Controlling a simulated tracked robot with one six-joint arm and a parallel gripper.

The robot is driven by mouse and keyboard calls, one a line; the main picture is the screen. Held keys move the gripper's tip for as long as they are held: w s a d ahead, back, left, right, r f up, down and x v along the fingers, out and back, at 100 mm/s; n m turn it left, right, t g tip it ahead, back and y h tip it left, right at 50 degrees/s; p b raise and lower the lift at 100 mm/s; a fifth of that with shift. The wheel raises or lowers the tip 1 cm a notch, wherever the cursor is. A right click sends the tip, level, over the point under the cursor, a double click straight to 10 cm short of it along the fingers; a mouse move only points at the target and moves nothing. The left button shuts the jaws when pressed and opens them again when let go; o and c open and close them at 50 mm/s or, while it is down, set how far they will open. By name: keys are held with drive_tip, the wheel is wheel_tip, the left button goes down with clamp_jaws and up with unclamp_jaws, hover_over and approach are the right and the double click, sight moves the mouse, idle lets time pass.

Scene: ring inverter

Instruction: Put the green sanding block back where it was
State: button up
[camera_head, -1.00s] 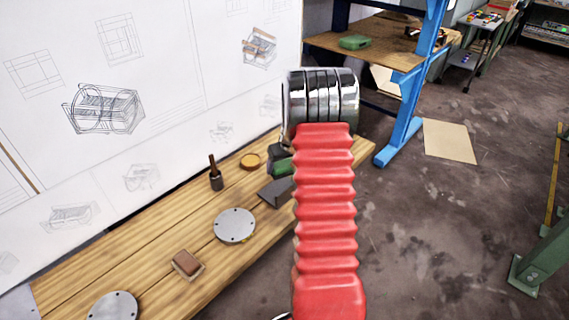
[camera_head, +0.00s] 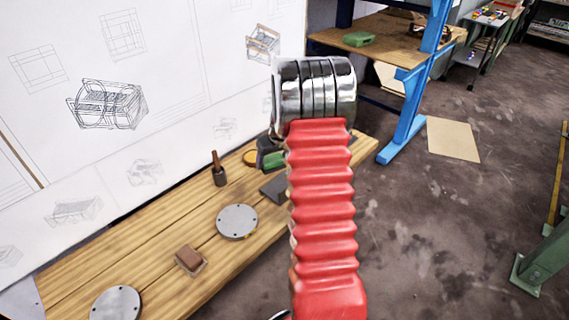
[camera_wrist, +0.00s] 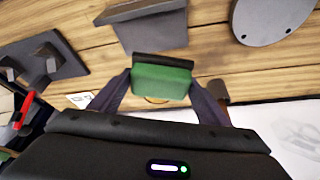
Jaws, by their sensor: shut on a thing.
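The green sanding block (camera_wrist: 162,80), with a dark strip along its upper edge, sits between the two dark fingers of my gripper (camera_wrist: 160,92) in the wrist view. The fingers are shut on its sides. In the head view the block (camera_head: 273,160) shows only partly, left of my red arm sleeve, with the dark gripper (camera_head: 264,147) at it. It is near a dark grey plate (camera_head: 273,187) on the wooden bench (camera_head: 150,235). I cannot tell how far the block is above the bench.
A small orange dish (camera_head: 250,157) lies beside the gripper, partly covered. A cup with a handle (camera_head: 219,173), metal discs (camera_head: 237,221) and a brown block (camera_head: 189,258) stand on the bench. A dark bracketed object (camera_wrist: 45,68) is at left in the wrist view. A drawing board backs the bench.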

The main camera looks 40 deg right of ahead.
drive_tip(key=a+r+n, duration=0.1)
drive_tip(key=a+r, duration=0.3)
drive_tip(key=a, duration=0.8)
drive_tip(key=a+r+n, duration=0.1)
drive_tip(key=a+r, duration=0.3)
drive_tip(key=a, duration=0.8)
drive_tip(key=a+r+n+y, duration=0.1)
drive_tip(key=a+r, duration=0.4)
drive_tip(key=a, duration=0.7)
drive_tip(key=shift+s+a, duration=0.3)
